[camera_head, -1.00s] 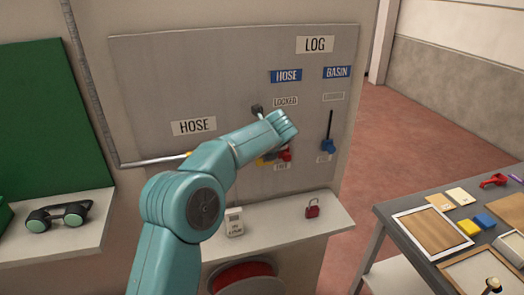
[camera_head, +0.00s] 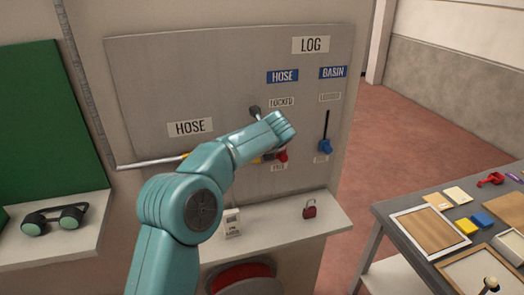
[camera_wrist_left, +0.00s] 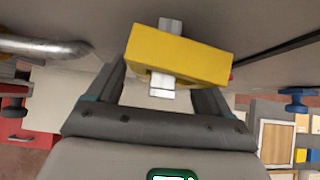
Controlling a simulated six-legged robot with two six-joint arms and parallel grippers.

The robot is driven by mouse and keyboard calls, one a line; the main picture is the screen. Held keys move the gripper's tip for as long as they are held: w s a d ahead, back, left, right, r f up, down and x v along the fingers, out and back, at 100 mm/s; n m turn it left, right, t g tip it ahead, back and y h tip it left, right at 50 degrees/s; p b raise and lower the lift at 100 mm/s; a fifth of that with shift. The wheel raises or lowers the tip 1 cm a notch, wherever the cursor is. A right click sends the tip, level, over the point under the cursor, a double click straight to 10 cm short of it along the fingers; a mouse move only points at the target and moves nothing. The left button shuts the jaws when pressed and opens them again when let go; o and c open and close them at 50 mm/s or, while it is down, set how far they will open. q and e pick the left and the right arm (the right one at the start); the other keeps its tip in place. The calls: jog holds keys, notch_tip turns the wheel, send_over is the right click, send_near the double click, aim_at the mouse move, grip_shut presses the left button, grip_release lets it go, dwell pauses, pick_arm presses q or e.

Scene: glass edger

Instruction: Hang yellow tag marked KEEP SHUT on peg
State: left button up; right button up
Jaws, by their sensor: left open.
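My left gripper (camera_wrist_left: 163,82) is open in the left wrist view, its fingers on either side just below a yellow block-like piece (camera_wrist_left: 200,58). A silver strip passes through or behind this piece. I see no lettering on it, so I cannot tell whether it is the KEEP SHUT tag. Contact with the fingers is unclear. In the head view my left arm covers the gripper; a bit of yellow (camera_head: 257,160) shows beside a red handle (camera_head: 282,156). A dark stub (camera_head: 255,112) sticks out of the grey panel (camera_head: 200,75); I cannot tell if it is the peg. My right gripper is not seen.
A white shelf (camera_head: 275,220) under the panel holds a red padlock (camera_head: 309,209) and a white tagged item (camera_head: 232,223). A metal pipe (camera_head: 148,162) runs left. The table (camera_head: 385,208) at right holds boards and blocks.

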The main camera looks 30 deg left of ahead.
pick_arm(q)
jog(key=shift+s+a+r+b, duration=0.2)
jog(key=shift+r+b, duration=0.1)
jog(key=shift+r, duration=0.05)
jog(key=b+v, duration=0.2)
jog(key=v, duration=1.4)
jog(key=s+d+f+n+g+h+b, duration=0.15)
jog(key=d+f, duration=0.25)
jog(key=f, duration=0.8)
jog(key=d+f+n+h, duration=0.3)
jog(key=d+f, duration=0.2)
jog(key=f, duration=0.6)
jog(key=s+d+f+n+g+h, duration=0.1)
jog(key=d+f+n+h, duration=0.2)
jog(key=f, duration=0.9)
jog(key=s+d+f+n+g+h+b, duration=0.1)
jog(key=s+d+f+n, duration=0.2)
jog(key=s+f+n, duration=0.4)
jog(key=s+d+f+n+g+h, duration=0.1)
jog(key=s+d+f+n+h, duration=0.2)
jog(key=s+f, duration=0.4)
jog(key=s+d+f+n+b, duration=0.1)
jog(key=s+f+n, duration=0.6)
jog(key=s+n, duration=0.4)
jog(key=shift+s+d+g+y, duration=0.25)
jog(key=shift+s+g+y, duration=0.2)
jog(key=shift+s, duration=0.35)
